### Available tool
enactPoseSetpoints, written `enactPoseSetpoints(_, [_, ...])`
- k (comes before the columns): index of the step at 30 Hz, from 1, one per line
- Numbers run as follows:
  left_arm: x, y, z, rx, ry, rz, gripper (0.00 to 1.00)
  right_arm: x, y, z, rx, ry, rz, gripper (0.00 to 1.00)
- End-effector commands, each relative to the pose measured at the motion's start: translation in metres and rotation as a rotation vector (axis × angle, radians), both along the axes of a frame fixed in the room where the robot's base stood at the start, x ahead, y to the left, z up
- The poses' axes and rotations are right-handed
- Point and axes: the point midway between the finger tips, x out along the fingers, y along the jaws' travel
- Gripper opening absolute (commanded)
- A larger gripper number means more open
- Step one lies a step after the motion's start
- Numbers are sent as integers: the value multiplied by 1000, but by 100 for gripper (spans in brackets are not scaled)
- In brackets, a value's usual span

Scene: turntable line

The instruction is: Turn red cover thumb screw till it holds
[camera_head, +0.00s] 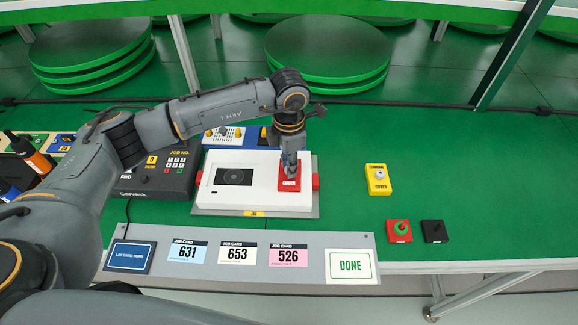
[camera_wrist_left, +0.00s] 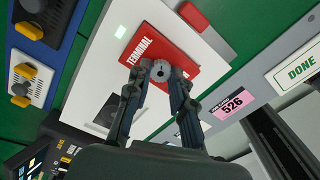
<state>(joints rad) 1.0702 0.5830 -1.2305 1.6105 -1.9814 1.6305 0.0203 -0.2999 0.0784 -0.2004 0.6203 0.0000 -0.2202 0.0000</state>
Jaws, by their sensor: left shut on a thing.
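The red cover (camera_head: 289,184) lies on the right part of the white device (camera_head: 260,203). In the left wrist view it reads "TERMINAL" (camera_wrist_left: 142,47). Its grey thumb screw (camera_wrist_left: 161,72) sits between the fingertips of my left gripper (camera_wrist_left: 160,80). In the head view my left gripper (camera_head: 290,163) points straight down onto the red cover and hides the screw. Its fingers are shut on the screw. Whether the screw is tight cannot be seen. My right gripper is not in view.
A yellow cover (camera_head: 377,187), a red block with a green knob (camera_head: 398,238) and a black block (camera_head: 434,232) lie on the green table to the right. A keypad console (camera_head: 151,180) stands left. Job cards (camera_head: 238,253) and a DONE plate (camera_head: 350,266) line the front.

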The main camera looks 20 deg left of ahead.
Motion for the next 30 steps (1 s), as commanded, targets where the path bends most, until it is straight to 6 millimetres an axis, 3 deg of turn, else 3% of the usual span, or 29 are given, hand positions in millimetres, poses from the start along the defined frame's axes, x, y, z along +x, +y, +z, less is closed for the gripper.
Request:
enactPoseSetpoints(16, [0,0,1,0,-1,-21,0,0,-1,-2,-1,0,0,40])
enactPoseSetpoints(17, [0,0,1,0,-1,-21,28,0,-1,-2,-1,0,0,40])
enactPoseSetpoints(19, [0,0,1,0,-1,-21,43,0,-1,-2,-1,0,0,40])
enactPoseSetpoints(30, [0,0,3,0,-1,-20,46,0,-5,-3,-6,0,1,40])
